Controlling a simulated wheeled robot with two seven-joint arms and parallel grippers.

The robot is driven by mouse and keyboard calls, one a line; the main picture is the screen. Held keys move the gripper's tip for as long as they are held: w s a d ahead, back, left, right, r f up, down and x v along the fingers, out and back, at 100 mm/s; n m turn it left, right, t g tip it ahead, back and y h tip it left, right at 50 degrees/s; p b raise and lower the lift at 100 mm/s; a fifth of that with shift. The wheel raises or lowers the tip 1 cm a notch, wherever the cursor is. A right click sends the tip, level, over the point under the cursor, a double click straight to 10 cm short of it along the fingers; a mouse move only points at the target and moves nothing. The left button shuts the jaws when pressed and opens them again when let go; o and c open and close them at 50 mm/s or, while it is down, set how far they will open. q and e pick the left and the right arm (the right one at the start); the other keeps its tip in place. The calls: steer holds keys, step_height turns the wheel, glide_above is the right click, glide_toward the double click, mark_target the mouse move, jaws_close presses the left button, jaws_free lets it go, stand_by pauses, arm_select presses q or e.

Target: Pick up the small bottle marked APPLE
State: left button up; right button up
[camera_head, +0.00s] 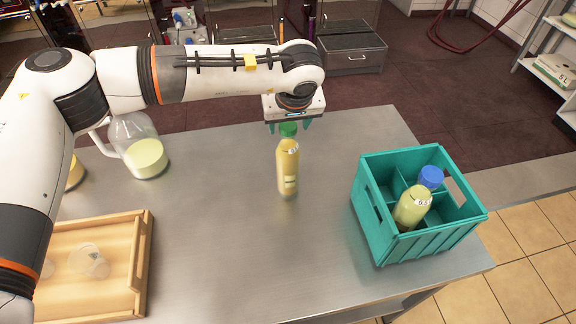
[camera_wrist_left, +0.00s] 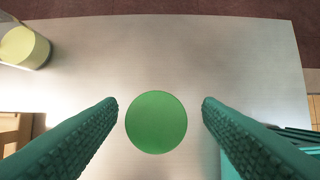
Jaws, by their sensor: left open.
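A small bottle (camera_head: 288,168) of pale yellow liquid with a green cap stands upright on the steel table. Its label is too small to read. My left gripper (camera_head: 288,126) is directly above it, pointing down, with its teal fingers at the height of the cap. In the left wrist view, the green cap (camera_wrist_left: 156,122) lies between the two open fingers (camera_wrist_left: 160,106), with a gap on each side. The cap hides the rest of the bottle there. My right gripper is not in view.
A teal crate (camera_head: 425,245) with compartments stands at the right, holding a yellow bottle (camera_head: 412,207) with a blue cap. A pitcher (camera_head: 146,157) of pale liquid stands at the left. A wooden tray (camera_head: 120,300) with clear cups is at the front left. The table's front middle is clear.

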mark_target(288, 163)
arm_select(q)
steer(key=p+x, duration=0.1)
steer(key=x, duration=0.2)
steer(key=shift+s+a+f+p, duration=0.1)
steer(key=shift+s+f+p, duration=0.15)
steer(key=shift+f+p, duration=0.1)
steer(key=shift+w+f, duration=0.2)
steer(key=shift+f, duration=0.1)
steer(key=c, duration=1.3)
jaws_close()
steer(key=shift+s+f, duration=0.1)
steer(key=shift+s, duration=0.1)
